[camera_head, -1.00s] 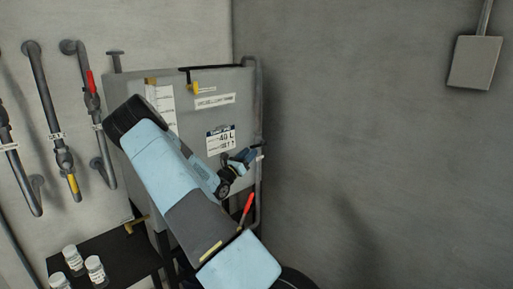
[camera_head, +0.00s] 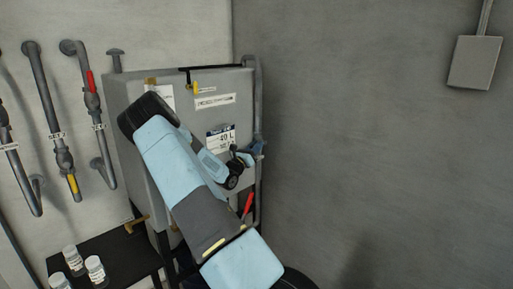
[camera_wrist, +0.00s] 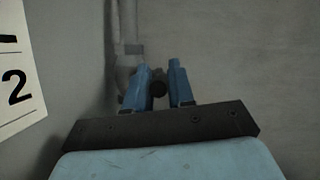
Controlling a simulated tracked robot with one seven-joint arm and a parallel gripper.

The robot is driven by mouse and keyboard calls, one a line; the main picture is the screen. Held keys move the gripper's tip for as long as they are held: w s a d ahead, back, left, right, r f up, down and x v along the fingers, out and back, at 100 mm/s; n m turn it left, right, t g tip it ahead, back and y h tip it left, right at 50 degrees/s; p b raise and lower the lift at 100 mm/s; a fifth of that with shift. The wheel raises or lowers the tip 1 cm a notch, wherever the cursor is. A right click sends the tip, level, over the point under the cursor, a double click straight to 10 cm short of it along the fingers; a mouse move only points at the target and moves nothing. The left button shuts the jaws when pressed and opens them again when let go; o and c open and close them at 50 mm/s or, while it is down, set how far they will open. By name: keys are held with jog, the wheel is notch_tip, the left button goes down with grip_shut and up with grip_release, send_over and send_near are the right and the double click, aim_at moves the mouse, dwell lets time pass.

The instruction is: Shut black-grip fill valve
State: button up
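The grey tank (camera_head: 180,110) stands in the corner, with a pipe (camera_head: 257,90) running down its right side. In the wrist view a blurred grey pipe (camera_wrist: 124,45) runs down behind the fingers. My gripper (camera_head: 252,152) is at the tank's right edge, beside that pipe. In the wrist view its two blue fingers (camera_wrist: 158,75) stand apart. A dark round end (camera_wrist: 158,89), apparently the black grip, shows between them. I cannot tell whether the fingers touch it. The valve body is mostly hidden behind the gripper in the head view.
A red handle (camera_head: 247,205) is just below my wrist. A yellow handle (camera_head: 195,88) is on the tank's upper front. Wall pipes with red (camera_head: 91,82) and yellow (camera_head: 73,184) handles are at left. Several jars stand on a black table (camera_head: 110,247). The right wall is bare nearby.

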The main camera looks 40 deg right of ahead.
grip_shut()
jog(key=shift+w, duration=0.1)
jog(key=shift+f+t+h, duration=0.2)
jog(key=shift+t+h, duration=0.1)
jog(key=shift+h, duration=0.1)
jog(key=shift+f, duration=0.15)
jog(key=shift+a, duration=0.1)
jog(key=shift+o, duration=2.1)
grip_release()
jog(key=v, duration=1.4)
jog(key=shift+d+f, duration=0.2)
jog(key=shift+f, duration=0.1)
jog(key=shift+w, duration=0.1)
